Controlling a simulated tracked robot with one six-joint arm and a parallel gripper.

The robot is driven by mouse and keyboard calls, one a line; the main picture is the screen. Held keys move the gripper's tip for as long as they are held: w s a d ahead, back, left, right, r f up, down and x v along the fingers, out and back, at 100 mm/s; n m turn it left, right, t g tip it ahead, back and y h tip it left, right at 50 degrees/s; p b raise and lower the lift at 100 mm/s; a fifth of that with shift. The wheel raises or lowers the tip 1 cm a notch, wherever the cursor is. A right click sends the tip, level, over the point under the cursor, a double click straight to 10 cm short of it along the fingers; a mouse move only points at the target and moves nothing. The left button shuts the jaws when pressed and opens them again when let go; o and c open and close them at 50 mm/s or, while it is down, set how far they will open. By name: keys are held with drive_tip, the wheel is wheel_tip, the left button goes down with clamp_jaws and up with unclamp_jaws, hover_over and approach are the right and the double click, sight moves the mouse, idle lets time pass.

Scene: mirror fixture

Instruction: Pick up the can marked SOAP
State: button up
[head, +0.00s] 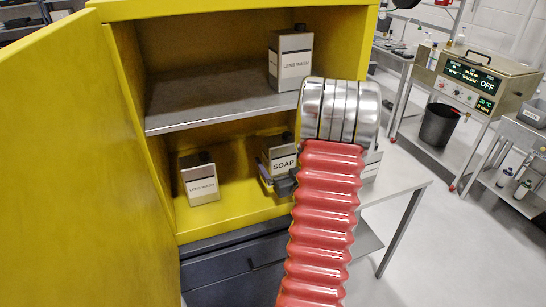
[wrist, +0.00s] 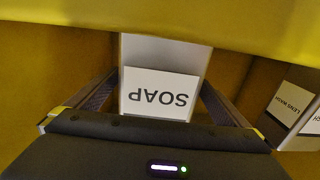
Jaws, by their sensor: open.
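The SOAP can (head: 280,158) is a grey metal can with a white label. It stands on the cabinet's lower level, partly hidden by my gripper (head: 281,184) and arm. In the wrist view the SOAP can (wrist: 163,55) appears upside down at the middle. My gripper (wrist: 160,84) is open there, with one finger on each side of the can. I cannot tell whether either finger touches it.
The yellow cabinet (head: 235,9) has its door open at left. A LENS WASH can (head: 199,182) stands left of the SOAP can. Another LENS WASH can (head: 290,62) stands on the grey shelf (head: 210,97) above. A further can (head: 371,168) shows partly behind my arm.

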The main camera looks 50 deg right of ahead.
sight(280, 139)
drive_tip(key=shift+w+d, duration=0.2)
drive_tip(key=shift+d, duration=0.05)
idle(0.3)
drive_tip(key=shift+c, duration=0.4)
drive_tip(key=shift+r, duration=0.1)
drive_tip(key=c, duration=1.8)
drive_tip(key=shift+o, duration=0.2)
drive_tip(key=shift+r, duration=0.15)
drive_tip(key=shift+r, duration=4.9)
